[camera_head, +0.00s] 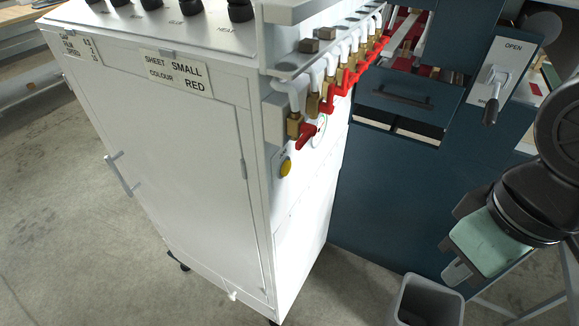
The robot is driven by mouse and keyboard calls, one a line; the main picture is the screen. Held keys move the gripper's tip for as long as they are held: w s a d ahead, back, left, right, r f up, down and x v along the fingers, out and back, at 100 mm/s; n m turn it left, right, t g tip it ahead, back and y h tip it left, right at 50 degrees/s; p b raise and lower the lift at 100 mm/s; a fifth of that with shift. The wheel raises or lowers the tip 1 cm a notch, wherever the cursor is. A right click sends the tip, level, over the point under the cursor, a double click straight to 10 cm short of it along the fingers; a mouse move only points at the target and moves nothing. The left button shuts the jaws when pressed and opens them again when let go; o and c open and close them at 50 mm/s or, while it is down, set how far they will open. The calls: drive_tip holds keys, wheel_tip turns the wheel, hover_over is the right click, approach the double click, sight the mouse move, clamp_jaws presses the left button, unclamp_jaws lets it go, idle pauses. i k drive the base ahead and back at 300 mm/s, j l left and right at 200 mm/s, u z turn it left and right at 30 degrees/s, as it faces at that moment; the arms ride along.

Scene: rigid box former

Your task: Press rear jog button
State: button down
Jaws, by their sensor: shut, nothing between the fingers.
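A round yellow button (285,166) sits on a light plate on the narrow right side of the white cabinet, below the row of red-handled valves. The small lettering near it is too small to read, so I cannot tell if it is the rear jog button. My gripper (457,272) is at the lower right, in front of the dark blue machine panel. It is shut and empty, well apart from the yellow button and to its right. My wrist hides part of the panel behind it.
The white cabinet (165,170) fills the left and middle. Red-handled valves (328,107) jut out above the button. The blue machine (385,205) has a lever (492,90) marked OPEN. A grey bin (428,302) stands below my gripper. Open floor lies at left.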

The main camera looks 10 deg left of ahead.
sight(286, 168)
drive_tip(key=k+j+z, duration=0.3)
drive_tip(key=j+z, duration=0.2)
drive_tip(key=k+j+z, duration=0.3)
drive_tip(key=z, duration=0.15)
drive_tip(key=k+l, duration=0.05)
